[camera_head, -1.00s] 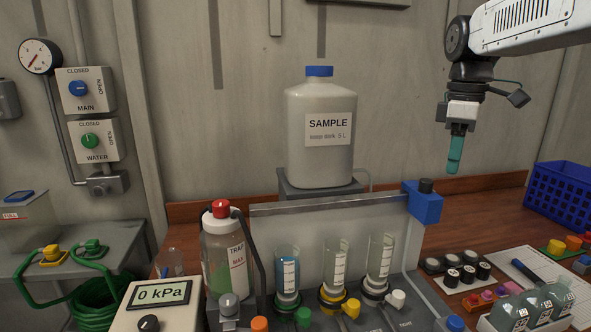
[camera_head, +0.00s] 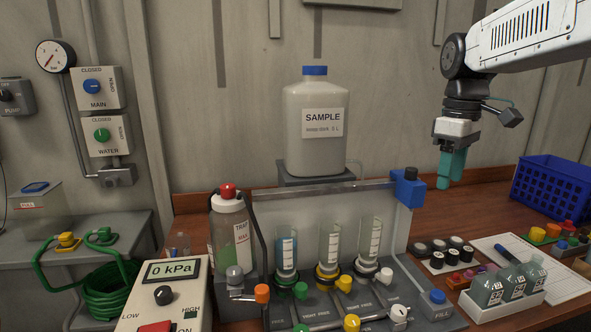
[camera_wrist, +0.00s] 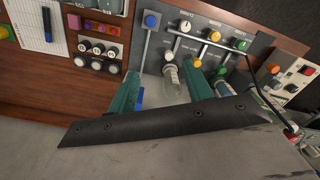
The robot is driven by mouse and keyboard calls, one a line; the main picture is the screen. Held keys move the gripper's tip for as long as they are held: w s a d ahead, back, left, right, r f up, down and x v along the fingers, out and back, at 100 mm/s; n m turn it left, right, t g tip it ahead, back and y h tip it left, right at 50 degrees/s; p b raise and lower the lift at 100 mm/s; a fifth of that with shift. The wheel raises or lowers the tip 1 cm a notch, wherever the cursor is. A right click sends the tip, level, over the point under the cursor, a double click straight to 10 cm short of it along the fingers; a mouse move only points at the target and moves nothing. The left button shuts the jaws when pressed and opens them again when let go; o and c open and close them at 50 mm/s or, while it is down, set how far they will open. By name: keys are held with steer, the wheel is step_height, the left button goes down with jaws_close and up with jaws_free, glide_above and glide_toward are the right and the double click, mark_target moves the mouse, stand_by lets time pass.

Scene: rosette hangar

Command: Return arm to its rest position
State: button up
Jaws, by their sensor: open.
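My gripper (camera_head: 452,168) hangs from the arm at the upper right in the head view, with teal fingers pointing down. It is in the air above the right side of the bench, right of the blue block on the rack's corner. In the wrist view my gripper (camera_wrist: 158,92) shows two teal fingers apart, with nothing held between them. A clear tube (camera_wrist: 172,84) shows in the gap between the fingers, below and beyond them.
A white SAMPLE jug (camera_head: 315,122) stands on a raised stand behind several clear tubes. A TRAP bottle (camera_head: 229,230) and a gauge box reading 0 kPa (camera_head: 160,300) are at the left. A blue basket (camera_head: 552,192), bottles and small caps crowd the right of the bench.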

steer(key=s+a+f+m, duration=0.1)
steer(key=s+f+m, duration=0.3)
steer(key=s, duration=0.9)
steer(key=s+a+f+m+t, duration=0.1)
steer(key=s+f+m, duration=0.3)
steer(key=s, duration=1)
step_height(320, 180, down, 3)
steer(key=shift+a+f+t, duration=0.2)
steer(key=shift+a+t, duration=0.1)
steer(key=shift+a, duration=0.4)
